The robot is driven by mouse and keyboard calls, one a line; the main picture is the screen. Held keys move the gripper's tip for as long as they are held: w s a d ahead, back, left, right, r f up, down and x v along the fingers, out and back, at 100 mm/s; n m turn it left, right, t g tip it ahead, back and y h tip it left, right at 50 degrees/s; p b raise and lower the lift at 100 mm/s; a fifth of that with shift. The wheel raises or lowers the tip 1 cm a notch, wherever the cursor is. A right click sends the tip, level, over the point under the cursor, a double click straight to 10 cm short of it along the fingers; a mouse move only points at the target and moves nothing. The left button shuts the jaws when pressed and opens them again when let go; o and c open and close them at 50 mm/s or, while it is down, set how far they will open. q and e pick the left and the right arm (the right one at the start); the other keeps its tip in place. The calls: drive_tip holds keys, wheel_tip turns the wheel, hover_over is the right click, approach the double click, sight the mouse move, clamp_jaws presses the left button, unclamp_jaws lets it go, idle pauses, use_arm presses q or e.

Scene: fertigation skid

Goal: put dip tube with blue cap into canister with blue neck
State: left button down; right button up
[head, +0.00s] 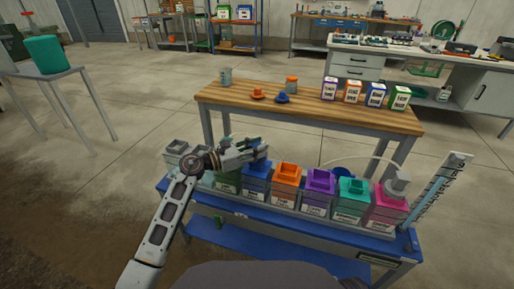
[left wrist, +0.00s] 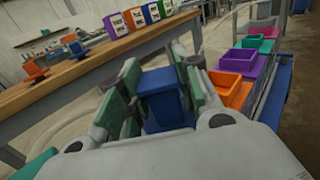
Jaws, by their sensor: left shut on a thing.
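My left gripper (head: 258,150) is above the canister with blue neck (head: 256,170), in the row on the blue bench. In the left wrist view, its green-padded fingers (left wrist: 163,95) are shut on a blue block-like piece (left wrist: 165,90), which looks like the blue cap of the dip tube. The tube below the cap is hidden by the gripper and the canister. I cannot tell whether the tube's end is inside the neck. My right gripper is not in view.
An orange canister (head: 286,174) stands close on the right, then purple (head: 319,185), teal (head: 351,192) and magenta (head: 386,206) ones. A green canister (head: 227,183) stands on the left. The wooden table (head: 320,113) behind holds small containers and caps.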

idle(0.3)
use_arm(q)
drive_tip(key=c, duration=0.9)
unclamp_jaws()
drive_tip(key=shift+c, duration=0.2)
drive_tip(key=shift+a, duration=0.1)
drive_tip(key=v, duration=1.1)
drive_tip(key=shift+s+a, duration=0.2)
drive_tip(key=shift+a, duration=0.15)
